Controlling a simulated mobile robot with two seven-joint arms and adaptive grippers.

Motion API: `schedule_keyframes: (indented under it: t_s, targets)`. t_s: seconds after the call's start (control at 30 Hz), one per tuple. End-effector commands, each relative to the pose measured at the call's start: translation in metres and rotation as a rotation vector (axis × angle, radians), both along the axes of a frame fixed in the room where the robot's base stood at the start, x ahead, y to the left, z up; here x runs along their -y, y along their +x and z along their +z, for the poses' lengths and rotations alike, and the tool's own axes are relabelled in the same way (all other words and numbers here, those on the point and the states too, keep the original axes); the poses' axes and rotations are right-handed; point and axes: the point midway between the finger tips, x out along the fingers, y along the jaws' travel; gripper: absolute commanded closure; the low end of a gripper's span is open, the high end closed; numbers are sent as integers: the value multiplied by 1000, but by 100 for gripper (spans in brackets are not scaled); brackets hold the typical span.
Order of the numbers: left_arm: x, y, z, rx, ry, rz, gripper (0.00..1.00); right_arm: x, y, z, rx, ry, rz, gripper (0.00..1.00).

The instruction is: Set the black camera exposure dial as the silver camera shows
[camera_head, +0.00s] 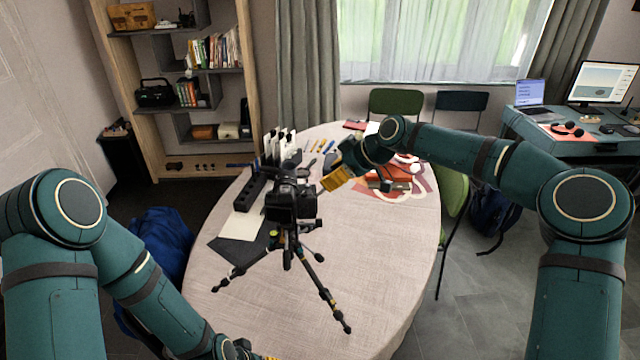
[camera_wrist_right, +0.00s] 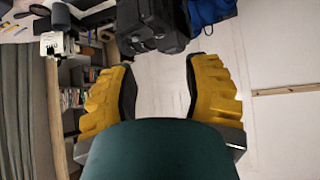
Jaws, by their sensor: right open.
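The black camera (camera_head: 290,204) sits on a small tripod (camera_head: 290,250) on the table. My right gripper (camera_head: 334,180) is just right of the camera with yellow fingers, apart from it. In the right wrist view my right gripper (camera_wrist_right: 161,62) is open and empty, with the black camera (camera_wrist_right: 152,25) beyond its fingertips at the top. The exposure dial is too small to make out. I cannot clearly pick out a silver camera; a small grey and dark object lies on red items behind my right wrist. My left gripper (camera_head: 255,354) is mostly cut off at the bottom edge.
The round table (camera_head: 375,275) is clear at its front right. A black rack with white upright items (camera_head: 280,145) stands behind the camera. A dark mat and pale sheet (camera_head: 243,224) lie left of it. Red items (camera_head: 390,180) lie at the right.

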Motion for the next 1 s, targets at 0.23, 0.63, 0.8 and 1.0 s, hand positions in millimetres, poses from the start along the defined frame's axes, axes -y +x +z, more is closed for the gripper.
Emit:
schedule_keyframes:
  t_s: [0.23,0.63,0.8,1.0]
  targets:
    - [0,0,0,0,0,0,51,14,-7,16,0,0,0,51]
    - [0,0,0,0,0,0,51,12,-9,9,-13,3,-6,51]
    - [0,0,0,0,0,0,51,-5,-30,-53,-133,25,-78,51]
    - [0,0,0,0,0,0,51,-21,-95,-172,-390,58,-281,51]
